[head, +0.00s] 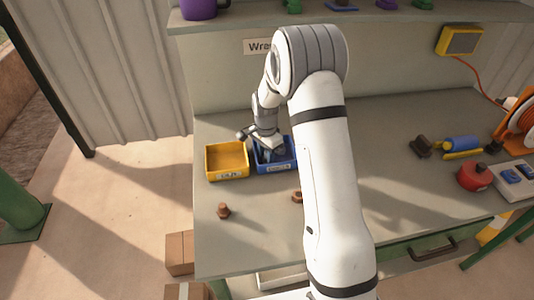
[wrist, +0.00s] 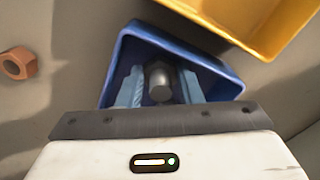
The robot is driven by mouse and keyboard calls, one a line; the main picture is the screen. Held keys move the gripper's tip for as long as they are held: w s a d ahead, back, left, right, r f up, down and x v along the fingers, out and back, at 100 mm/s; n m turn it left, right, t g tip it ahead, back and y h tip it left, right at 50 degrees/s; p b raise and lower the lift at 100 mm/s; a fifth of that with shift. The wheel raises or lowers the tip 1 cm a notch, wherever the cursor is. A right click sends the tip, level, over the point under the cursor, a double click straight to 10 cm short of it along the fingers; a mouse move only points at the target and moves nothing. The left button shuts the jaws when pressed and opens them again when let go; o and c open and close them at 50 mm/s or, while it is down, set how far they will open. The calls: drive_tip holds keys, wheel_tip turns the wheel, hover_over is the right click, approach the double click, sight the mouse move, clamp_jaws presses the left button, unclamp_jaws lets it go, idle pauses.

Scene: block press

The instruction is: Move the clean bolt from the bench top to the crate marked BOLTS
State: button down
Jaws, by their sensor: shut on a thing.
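My gripper (wrist: 161,90) is shut on a grey metal bolt (wrist: 159,78), with one pale blue finger on each side of it. In the wrist view the bolt and fingertips are over or inside the blue crate (wrist: 124,60); I cannot tell whether the bolt touches its floor. In the head view my gripper (head: 269,150) reaches down into the blue crate (head: 290,164), and the bolt is hidden there. The yellow crate (head: 228,174) stands just left of the blue one. Both crates have front labels too small to read surely.
A rusty brown bolt or nut (head: 223,211) lies on the bench (head: 255,240) in front of the crates. A second brown piece (head: 297,196) is partly behind my arm. A red round object (head: 474,176) and a blue-and-yellow tool (head: 461,145) are at the right.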

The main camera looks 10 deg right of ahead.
sight(266, 153)
drive_tip(key=shift+f, duration=0.2)
drive_tip(key=c, duration=1.3)
unclamp_jaws()
drive_tip(key=shift+r, duration=0.1)
drive_tip(key=s+r+n+b, duration=0.1)
drive_tip(key=s+r+n, duration=0.35)
drive_tip(key=r, duration=1.35)
drive_tip(key=s+d+r+n+t, duration=0.1)
drive_tip(key=s+n, duration=0.2)
drive_tip(key=s, duration=1)
drive_tip(key=s+d+r+n+t, duration=0.1)
drive_tip(key=s+n, duration=0.3)
drive_tip(key=s, duration=0.9)
drive_tip(key=shift+r+t, duration=0.6)
drive_tip(key=shift+r, duration=0.15)
drive_tip(key=shift+n, duration=0.25)
